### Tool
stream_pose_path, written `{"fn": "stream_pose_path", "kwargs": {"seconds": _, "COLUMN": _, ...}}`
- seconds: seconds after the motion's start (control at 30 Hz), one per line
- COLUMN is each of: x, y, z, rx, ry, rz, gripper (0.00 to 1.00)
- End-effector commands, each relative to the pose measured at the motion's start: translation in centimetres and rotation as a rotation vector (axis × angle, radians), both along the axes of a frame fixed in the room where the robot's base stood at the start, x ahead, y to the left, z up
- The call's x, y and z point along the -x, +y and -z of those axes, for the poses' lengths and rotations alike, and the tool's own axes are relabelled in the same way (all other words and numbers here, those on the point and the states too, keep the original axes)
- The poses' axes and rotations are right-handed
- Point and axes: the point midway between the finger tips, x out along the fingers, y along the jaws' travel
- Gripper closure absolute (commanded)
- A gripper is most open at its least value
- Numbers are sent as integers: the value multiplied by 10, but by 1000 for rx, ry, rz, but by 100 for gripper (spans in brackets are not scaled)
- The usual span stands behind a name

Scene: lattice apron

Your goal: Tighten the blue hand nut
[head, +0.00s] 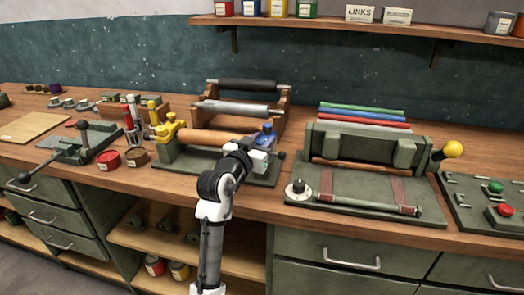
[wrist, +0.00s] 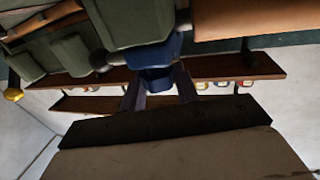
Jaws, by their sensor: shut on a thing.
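The blue hand nut (head: 266,134) sits on the right end of a green fixture (head: 172,162) that carries a wooden roller (head: 212,138). My gripper (head: 261,152) reaches it from the front, at the end of my raised arm. In the wrist view the blue nut (wrist: 158,50) is in the middle, between the two dark fingers of my gripper (wrist: 157,88). The fingers are shut on its lower part. The exact contact is dark and hard to see. A yellow counterpart (head: 168,130) stands at the fixture's left end.
A rack with a black and a grey roller (head: 238,108) stands behind. To the right is a green press (head: 365,150) with a yellow-knobbed lever (head: 452,149). A shelf (head: 360,28) hangs above.

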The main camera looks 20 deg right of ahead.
Motion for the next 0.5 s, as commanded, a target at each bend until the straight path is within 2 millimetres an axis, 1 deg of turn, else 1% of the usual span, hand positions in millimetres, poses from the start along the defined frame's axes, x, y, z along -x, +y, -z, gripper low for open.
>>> {"fn": "stream_pose_path", "kwargs": {"seconds": 0.03, "x": -2, "y": 2, "z": 7, "rx": -1, "ry": -3, "rz": 39, "gripper": 92}}
{"fn": "stream_pose_path", "kwargs": {"seconds": 0.5, "x": -2, "y": 0, "z": 4, "rx": 0, "ry": 2, "rz": 486, "gripper": 92}}
